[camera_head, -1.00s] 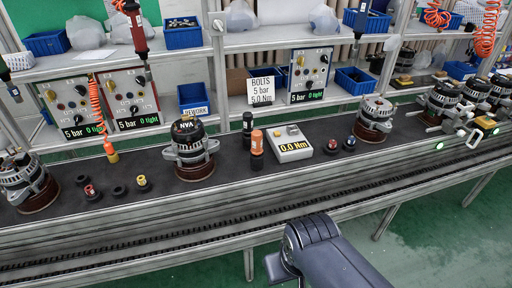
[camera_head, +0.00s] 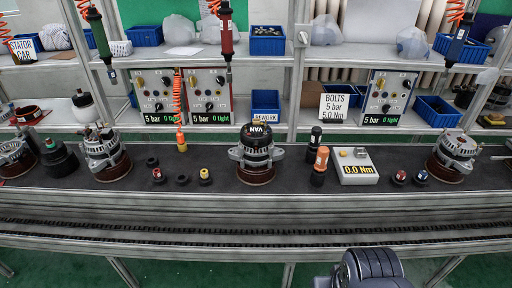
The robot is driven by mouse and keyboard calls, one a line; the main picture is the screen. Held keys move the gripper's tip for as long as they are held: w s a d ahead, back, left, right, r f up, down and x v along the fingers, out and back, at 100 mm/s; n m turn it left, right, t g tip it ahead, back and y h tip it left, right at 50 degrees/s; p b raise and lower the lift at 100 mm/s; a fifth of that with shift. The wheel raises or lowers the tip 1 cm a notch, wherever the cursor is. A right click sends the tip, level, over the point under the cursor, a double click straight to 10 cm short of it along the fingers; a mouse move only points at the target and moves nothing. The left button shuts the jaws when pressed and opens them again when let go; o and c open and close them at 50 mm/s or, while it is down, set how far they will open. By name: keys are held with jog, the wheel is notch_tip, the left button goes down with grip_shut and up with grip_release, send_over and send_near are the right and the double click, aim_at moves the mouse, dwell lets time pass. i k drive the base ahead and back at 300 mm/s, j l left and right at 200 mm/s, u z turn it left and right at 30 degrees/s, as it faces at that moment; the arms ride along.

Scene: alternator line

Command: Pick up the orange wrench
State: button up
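The orange wrench (camera_head: 321,159) stands upright on the dark conveyor top, its orange upper part above a black base. It is right of the alternator marked NVA (camera_head: 257,152) and just left of the torque display box (camera_head: 354,167), which reads 0.0 Nm. A similar black tool (camera_head: 314,141) stands close behind it. Only a dark grey part of my arm shows at the bottom edge, well below and right of the wrench. My gripper's fingers are not visible, and nothing touches the wrench.
More alternators stand at left (camera_head: 104,150) and right (camera_head: 453,155). Small sockets (camera_head: 182,179) and red and blue pieces (camera_head: 400,176) lie between them. The conveyor's front rail (camera_head: 250,222) runs across the near side.

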aim_at(322, 153)
jog(key=i+l+u, duration=0.4)
jog(key=i+l, duration=0.15)
jog(key=l, duration=0.25)
jog(key=i+l+u, duration=0.2)
jog(key=l, duration=0.25)
jog(key=i, duration=0.05)
